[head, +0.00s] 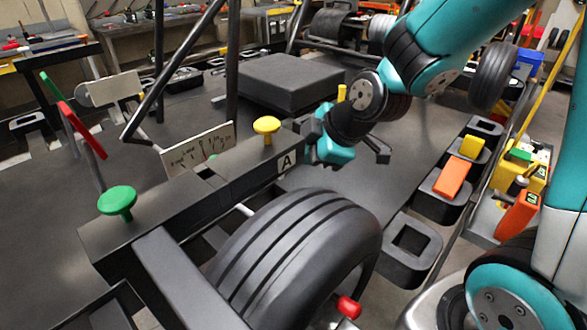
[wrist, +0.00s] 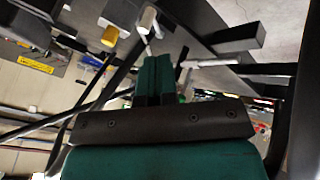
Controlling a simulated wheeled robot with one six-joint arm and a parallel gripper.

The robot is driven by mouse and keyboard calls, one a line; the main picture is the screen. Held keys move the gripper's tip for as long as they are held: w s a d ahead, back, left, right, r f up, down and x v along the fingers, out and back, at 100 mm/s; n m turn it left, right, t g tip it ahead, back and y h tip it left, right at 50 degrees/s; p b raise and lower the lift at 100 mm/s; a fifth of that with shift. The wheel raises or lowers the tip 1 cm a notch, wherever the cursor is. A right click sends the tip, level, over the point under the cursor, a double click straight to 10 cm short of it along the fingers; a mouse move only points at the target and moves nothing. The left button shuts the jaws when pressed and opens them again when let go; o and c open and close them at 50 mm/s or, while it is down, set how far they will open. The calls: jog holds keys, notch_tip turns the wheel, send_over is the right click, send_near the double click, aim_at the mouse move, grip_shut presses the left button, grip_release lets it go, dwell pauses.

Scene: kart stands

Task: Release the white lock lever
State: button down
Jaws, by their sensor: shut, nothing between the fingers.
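A short white lever-like piece (wrist: 147,19) shows near the top of the wrist view, just beyond my fingertips. It looks like the white lock lever, and a small gap seems to lie between it and the fingers. I cannot make out this lever in the head view, where my arm may hide it. My gripper (wrist: 163,60) has two teal fingers pressed together with nothing between them. In the head view my gripper (head: 335,150) hangs beside the dark beam marked A (head: 240,175); its fingertips cannot be made out there.
A yellow knob (head: 266,125) and a green knob (head: 117,201) stand on the beam. A gauge plate (head: 197,150), a red lever (head: 82,130) and a green lever (head: 50,87) are to the left. A large tyre (head: 300,250) is in front. Black trays (head: 413,248) line the right.

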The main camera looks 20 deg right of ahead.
jog(key=x, duration=0.9)
jog(key=shift+a+f, duration=0.15)
jog(key=shift+f, duration=0.1)
jog(key=shift+w, duration=0.15)
